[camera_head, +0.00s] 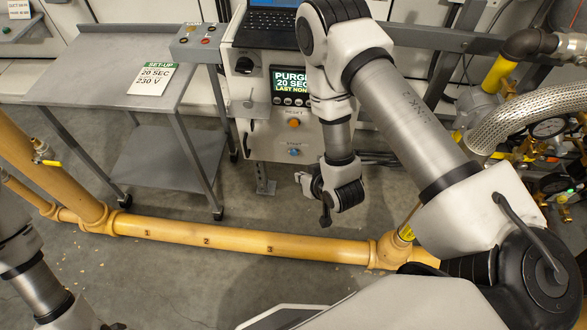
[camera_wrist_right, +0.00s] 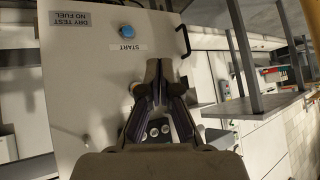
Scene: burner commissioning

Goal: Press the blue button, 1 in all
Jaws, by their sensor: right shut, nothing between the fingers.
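The blue button (camera_head: 295,152) sits low on the front of the white control cabinet, below an orange button (camera_head: 295,123). In the right wrist view the blue button (camera_wrist_right: 127,31) is above and left of my fingertips, beside a START label. My right gripper (camera_wrist_right: 160,72) is shut and empty, its dark fingers pointing at the cabinet panel and apart from the button in the picture. In the head view the right wrist hangs just right of and below the button, and the fingertips are hard to make out. The left arm enters at the lower left; its gripper is out of frame.
A laptop (camera_head: 265,22) and a lit PURGE screen (camera_head: 290,80) are on the cabinet (camera_head: 252,95). A grey set-up table (camera_head: 95,68) stands left. A yellow pipe (camera_head: 240,240) runs along the floor in front. A dark handle (camera_wrist_right: 183,42) juts from the panel in the wrist view.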

